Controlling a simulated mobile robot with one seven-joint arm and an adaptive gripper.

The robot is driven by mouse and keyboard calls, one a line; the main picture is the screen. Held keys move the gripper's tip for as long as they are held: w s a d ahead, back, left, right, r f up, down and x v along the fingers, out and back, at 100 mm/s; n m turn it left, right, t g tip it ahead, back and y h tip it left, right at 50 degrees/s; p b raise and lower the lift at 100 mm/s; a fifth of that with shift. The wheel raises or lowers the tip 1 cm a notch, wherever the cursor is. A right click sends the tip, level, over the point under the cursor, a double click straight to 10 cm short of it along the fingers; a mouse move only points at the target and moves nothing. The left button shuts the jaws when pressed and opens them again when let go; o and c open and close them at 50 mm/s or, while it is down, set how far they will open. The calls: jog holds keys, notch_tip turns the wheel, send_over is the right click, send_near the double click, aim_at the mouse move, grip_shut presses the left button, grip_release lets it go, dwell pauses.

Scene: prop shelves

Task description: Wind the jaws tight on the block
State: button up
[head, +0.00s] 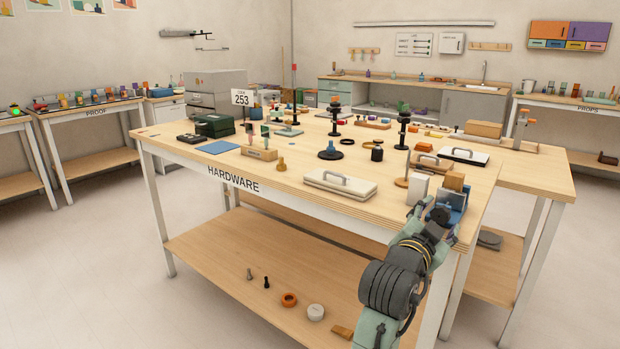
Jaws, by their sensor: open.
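A blue vise (459,197) stands at the near right corner of the hardware table. An orange-brown block (454,181) sits at its top, seemingly between the jaws; any gap is too small to see. My gripper (437,212) is open, in front of the vise and low beside it. My arm and gripper cover the vise's near side, so its handle cannot be made out. I cannot tell whether my fingers touch the vise.
A white block (418,188) stands just left of the vise. A lidded pale case (340,184) lies further left on the hardware table (215,170). A black post on a round base (401,126) stands behind. The table's front edge is close to my arm.

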jog(key=shift+r+n, duration=0.15)
jog(key=shift+n, duration=0.65)
jog(key=b+v, duration=0.3)
jog(key=v, duration=0.8)
jog(key=a+r+n+t+y+b, duration=0.1)
jog(key=a+r+n+t+y, duration=0.3)
jog(key=a, duration=0.6)
jog(key=a+r+n+t+y, duration=0.4)
jog(key=a+r+n, duration=0.3)
jog(key=a, duration=0.4)
jog(key=shift+w+r+t+y+b, duration=0.2)
jog(key=shift+w+t+y+b, duration=0.2)
jog(key=shift+y, duration=0.4)
jog(key=shift+w, duration=0.1)
